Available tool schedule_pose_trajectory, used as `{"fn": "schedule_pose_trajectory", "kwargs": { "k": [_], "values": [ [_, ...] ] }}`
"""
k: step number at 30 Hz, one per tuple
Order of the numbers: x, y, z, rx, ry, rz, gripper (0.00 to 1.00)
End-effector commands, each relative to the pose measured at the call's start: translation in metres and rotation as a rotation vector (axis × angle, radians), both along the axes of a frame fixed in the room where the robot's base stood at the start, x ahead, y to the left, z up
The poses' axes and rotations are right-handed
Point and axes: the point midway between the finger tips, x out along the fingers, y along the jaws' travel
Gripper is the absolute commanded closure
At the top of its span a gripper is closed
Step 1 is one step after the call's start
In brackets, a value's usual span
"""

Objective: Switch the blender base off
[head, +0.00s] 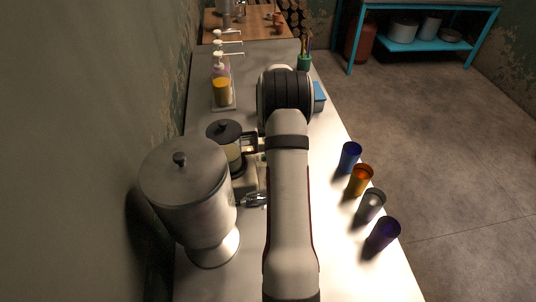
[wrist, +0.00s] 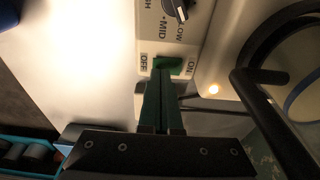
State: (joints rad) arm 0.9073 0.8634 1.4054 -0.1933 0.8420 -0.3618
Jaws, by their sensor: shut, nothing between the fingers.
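The blender base (wrist: 187,30) shows its front panel in the wrist view, with a black dial and a green switch (wrist: 172,64) between the labels OFF and ON. A small light (wrist: 213,90) glows beside the panel. My gripper (wrist: 161,80) is shut and empty, its green fingertips right at the switch; I cannot tell whether they touch it. In the head view the blender jug (head: 232,153) with a dark lid stands on the base (head: 246,184), and my gripper (head: 257,200) is beside it, partly hidden by my arm. The switch is hidden there.
A large metal pot-like container (head: 188,190) stands close on the left. Several coloured cups, including a blue one (head: 349,157), line the right counter edge. Pump bottles (head: 221,90) on a tray and a green pen holder (head: 304,62) stand farther back. A black handle (wrist: 262,110) curves right of the gripper.

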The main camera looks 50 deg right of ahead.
Motion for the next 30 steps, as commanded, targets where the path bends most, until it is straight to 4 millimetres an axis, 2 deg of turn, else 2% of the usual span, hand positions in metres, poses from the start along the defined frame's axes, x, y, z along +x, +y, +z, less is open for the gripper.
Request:
{"fn": "schedule_pose_trajectory", "kwargs": {
  "k": [19, 30],
  "values": [
    [0.000, 0.000, -0.008, 0.001, 0.001, -0.001, 1.00],
    [0.000, 0.000, 0.033, -0.001, -0.001, 0.000, 1.00]
  ]
}}
